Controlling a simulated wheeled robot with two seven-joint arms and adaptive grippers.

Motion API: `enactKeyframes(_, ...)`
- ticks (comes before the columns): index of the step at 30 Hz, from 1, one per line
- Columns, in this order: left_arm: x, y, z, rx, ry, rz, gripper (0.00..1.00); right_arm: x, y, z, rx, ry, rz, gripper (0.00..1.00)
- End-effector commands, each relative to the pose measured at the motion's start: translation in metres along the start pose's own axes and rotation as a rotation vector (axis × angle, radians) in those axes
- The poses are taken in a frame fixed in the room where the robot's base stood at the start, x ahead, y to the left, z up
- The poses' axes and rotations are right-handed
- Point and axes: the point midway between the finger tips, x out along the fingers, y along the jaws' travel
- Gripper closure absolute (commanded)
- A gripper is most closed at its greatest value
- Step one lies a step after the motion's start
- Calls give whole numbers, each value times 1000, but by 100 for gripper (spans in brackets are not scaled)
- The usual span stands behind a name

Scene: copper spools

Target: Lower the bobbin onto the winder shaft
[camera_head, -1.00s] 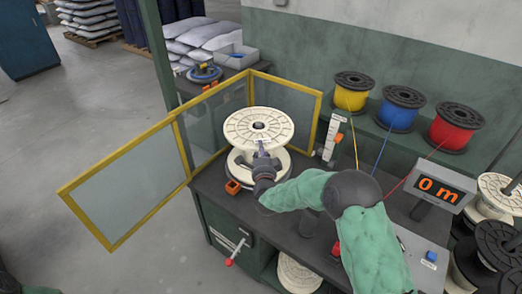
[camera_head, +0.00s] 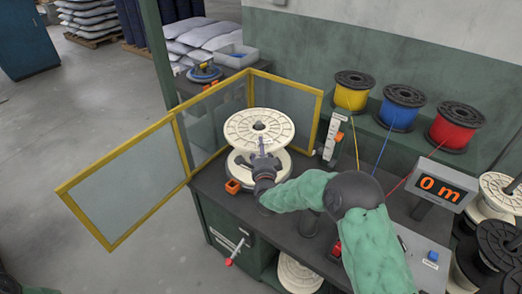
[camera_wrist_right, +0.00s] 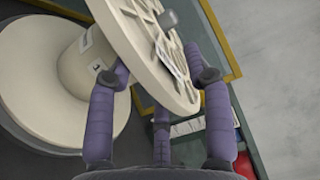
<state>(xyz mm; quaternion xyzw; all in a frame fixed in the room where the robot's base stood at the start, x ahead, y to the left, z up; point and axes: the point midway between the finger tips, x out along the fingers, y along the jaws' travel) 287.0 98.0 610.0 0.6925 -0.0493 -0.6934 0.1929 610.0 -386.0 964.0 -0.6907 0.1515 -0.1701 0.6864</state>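The cream bobbin (camera_head: 236,132) stands upright on the winder at the middle of the bench. Its slotted top flange shows above a lower round disc. A dark shaft end shows at its hub (camera_head: 258,126), and a grey stub stands out of the hub in the right wrist view (camera_wrist_right: 168,18). My right gripper (camera_head: 262,156) is at the bobbin's near side, with its fingers spread apart. In the right wrist view the top flange (camera_wrist_right: 130,35) passes between the spread fingers (camera_wrist_right: 160,90). My left gripper is out of view.
A yellow-framed guard (camera_head: 150,205) stands open around the back and left. Yellow (camera_head: 354,90), blue (camera_head: 402,105) and red (camera_head: 456,125) wire spools sit on the shelf at right. The display (camera_head: 440,188) reads 0 m. An orange block (camera_head: 233,186) lies by the winder.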

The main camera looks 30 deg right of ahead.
Motion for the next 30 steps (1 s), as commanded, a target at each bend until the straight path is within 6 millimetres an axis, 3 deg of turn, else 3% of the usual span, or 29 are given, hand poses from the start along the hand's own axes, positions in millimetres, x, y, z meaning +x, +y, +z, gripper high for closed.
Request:
enactKeyframes(8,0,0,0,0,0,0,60,-10,4,1,0,-2,10,49)
enactKeyframes(21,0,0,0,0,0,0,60,-88,1,1,0,-2,2,49)
enactKeyframes(30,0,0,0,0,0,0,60,-118,1,0,0,0,1,49)
